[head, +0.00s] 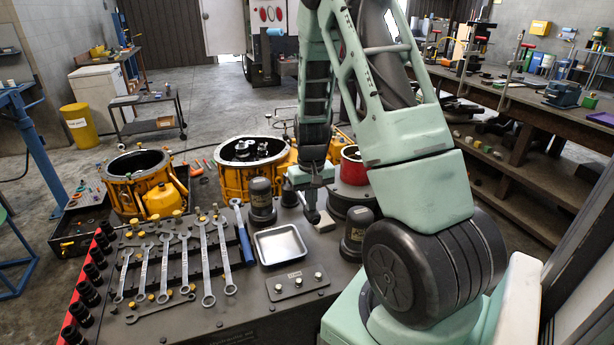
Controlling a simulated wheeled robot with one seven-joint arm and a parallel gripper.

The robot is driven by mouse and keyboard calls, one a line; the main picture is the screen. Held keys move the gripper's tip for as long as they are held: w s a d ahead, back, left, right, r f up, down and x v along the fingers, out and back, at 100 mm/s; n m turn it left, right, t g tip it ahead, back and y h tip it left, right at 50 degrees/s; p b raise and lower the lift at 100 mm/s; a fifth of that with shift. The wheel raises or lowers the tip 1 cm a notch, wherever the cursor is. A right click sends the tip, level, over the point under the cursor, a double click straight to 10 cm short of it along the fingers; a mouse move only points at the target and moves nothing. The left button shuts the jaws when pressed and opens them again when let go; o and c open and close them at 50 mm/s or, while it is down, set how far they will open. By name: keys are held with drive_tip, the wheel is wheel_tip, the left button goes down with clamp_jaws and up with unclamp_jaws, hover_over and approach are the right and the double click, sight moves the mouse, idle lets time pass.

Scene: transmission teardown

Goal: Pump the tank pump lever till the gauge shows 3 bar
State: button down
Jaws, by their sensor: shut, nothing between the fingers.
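My gripper (312,213) points down over the dark bench top, beside the shiny metal tray, and is shut and empty. A red round vessel (351,168) with a pale band stands just right of and behind it, partly covered by my arm. I cannot tell whether this vessel is the tank. I cannot make out a pump lever or a gauge; my arm hides much of the area to the right.
The bench top (235,315) holds several wrenches (206,262), a metal tray (280,244), dark domed cylinders (262,203) and a row of black sockets (92,272). Orange housings (137,182) stand behind. A long workbench (520,103) runs along the right.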

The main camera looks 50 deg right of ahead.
wheel_tip(320, 180, down, 3)
drive_tip(key=shift+r+b, duration=0.2)
drive_tip(key=shift+b, duration=0.55)
wheel_tip(320, 180, up, 8)
drive_tip(key=p, duration=0.6)
drive_tip(key=shift+r, duration=0.1)
wheel_tip(320, 180, up, 6)
drive_tip(key=p, duration=0.5)
